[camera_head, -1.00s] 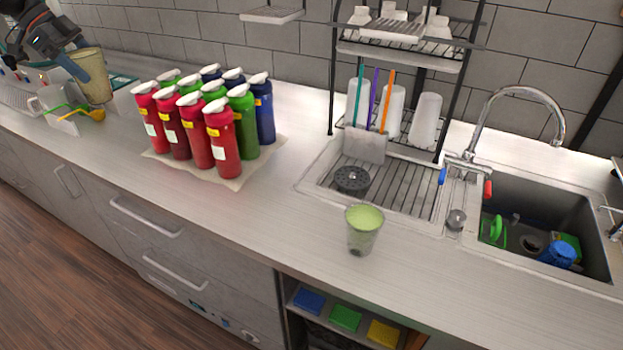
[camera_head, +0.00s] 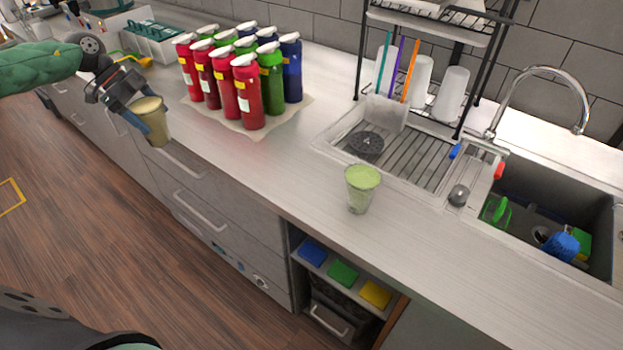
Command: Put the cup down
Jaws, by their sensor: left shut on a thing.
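A yellowish-beige cup (camera_head: 153,122) is held by my left gripper (camera_head: 136,122) at the left of the head view. The gripper is shut on the cup's side. The cup is nearly upright, slightly tilted, and appears in front of the counter's front edge, above the drawer fronts. A second clear cup with green contents (camera_head: 361,188) stands upright on the counter (camera_head: 270,178), left of the sink. My right gripper is not in view.
Red, green and blue bottles (camera_head: 245,85) stand on a mat behind the held cup. A drying rack (camera_head: 425,100) and sink (camera_head: 545,220) are at the right. The counter between the bottles and the green cup is clear.

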